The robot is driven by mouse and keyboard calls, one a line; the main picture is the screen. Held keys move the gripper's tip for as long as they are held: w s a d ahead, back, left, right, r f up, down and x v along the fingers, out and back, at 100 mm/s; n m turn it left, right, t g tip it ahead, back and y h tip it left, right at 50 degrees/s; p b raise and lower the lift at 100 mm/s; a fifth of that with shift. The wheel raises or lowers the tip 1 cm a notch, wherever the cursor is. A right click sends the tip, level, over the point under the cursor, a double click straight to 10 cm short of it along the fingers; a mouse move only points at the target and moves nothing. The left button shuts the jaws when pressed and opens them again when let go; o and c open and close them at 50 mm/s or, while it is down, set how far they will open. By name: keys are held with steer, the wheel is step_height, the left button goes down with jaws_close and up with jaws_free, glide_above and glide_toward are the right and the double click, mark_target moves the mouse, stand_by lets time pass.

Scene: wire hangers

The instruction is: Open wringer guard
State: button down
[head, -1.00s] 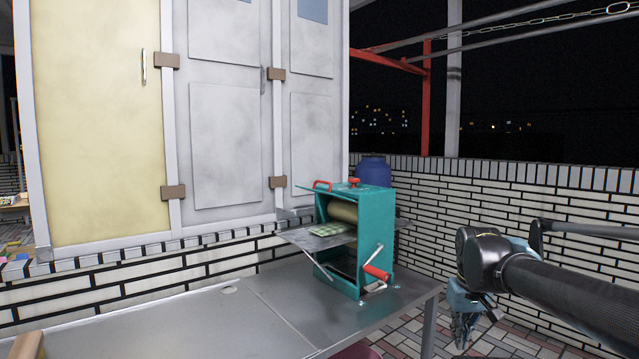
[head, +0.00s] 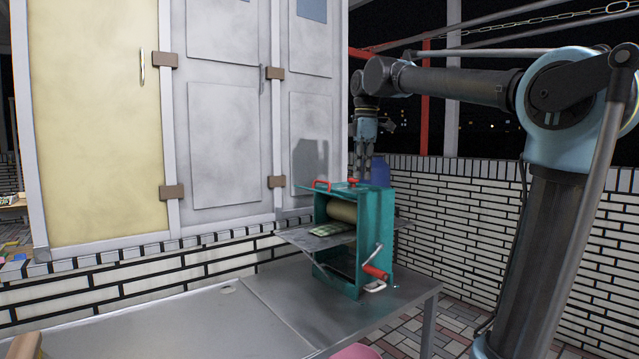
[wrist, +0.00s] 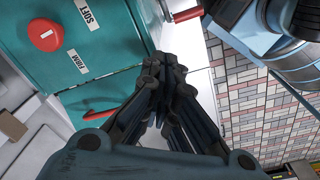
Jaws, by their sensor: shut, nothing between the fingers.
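The wringer (head: 377,225) is a teal box with rollers on the grey metal table. Its top cover carries a red handle (head: 321,184) at the left and a red knob (head: 353,181). A red-gripped crank (head: 376,271) is on its front side. In the wrist view the teal top (wrist: 105,40) shows the red knob (wrist: 46,35), labels reading "SOFT" and "FIRM", and the red handle (wrist: 100,115) near the fingers. My gripper (head: 366,165) points down above the back of the wringer. In the wrist view its fingers (wrist: 165,65) are together and empty.
A blue barrel (head: 379,170) stands behind the wringer. Tall cabinets (head: 225,110) rise at the left. The table's left part (head: 190,320) is mostly clear.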

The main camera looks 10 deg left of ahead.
steer(key=a+r+n, duration=0.6)
steer(key=a+r, duration=0.1)
steer(key=a, duration=0.5)
steer(key=shift+n+g, duration=0.3)
steer(key=f, duration=0.6)
steer(key=a+f, duration=0.1)
steer(key=f, duration=0.3)
steer(key=shift+w, duration=0.25)
